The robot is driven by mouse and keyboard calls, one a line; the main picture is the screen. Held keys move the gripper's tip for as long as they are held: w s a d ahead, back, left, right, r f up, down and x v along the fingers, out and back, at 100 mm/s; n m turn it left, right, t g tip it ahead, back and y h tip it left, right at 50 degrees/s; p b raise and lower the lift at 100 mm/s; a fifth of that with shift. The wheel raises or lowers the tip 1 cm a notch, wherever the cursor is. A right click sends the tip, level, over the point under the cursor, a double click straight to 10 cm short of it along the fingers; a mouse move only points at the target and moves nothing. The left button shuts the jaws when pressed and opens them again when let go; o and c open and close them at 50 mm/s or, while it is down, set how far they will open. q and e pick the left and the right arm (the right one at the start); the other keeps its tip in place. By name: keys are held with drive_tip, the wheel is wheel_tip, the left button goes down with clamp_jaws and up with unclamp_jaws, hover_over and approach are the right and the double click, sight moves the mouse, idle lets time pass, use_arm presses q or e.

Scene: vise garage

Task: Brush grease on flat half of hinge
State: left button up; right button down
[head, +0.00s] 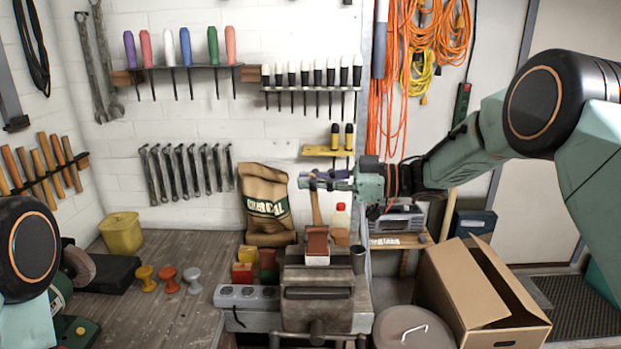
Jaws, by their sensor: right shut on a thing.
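My right gripper (325,182) reaches in from the right and is shut on the tan handle of a brush (316,208). The brush hangs upright with its broad brown part and pale lower end just above or at the top of the grey vise (318,297). I cannot tell whether the pale end touches anything. I cannot make out the hinge; it may be hidden behind the brush or vise. A dark metal cup (357,260) stands at the vise's right. My left gripper is out of view.
Small yellow and red boxes (243,272) and a grey power strip (246,296) sit left of the vise. A bottle (341,222) and charcoal bag (266,205) stand behind. An open cardboard box (480,295) is at right. The left bench is partly clear.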

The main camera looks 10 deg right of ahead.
drive_tip(key=shift+a, duration=0.2)
drive_tip(key=shift+w+a+f, duration=0.1)
drive_tip(key=shift+w+a, duration=0.05)
drive_tip(key=shift+a, duration=0.45)
drive_tip(key=shift+d, duration=0.25)
drive_tip(key=shift+d+p, duration=0.4)
drive_tip(key=shift+d, duration=0.15)
drive_tip(key=shift+a, duration=0.2)
drive_tip(key=shift+a, duration=0.6)
drive_tip(key=shift+d, duration=0.2)
drive_tip(key=shift+d+p, duration=0.4)
drive_tip(key=shift+d, duration=0.2)
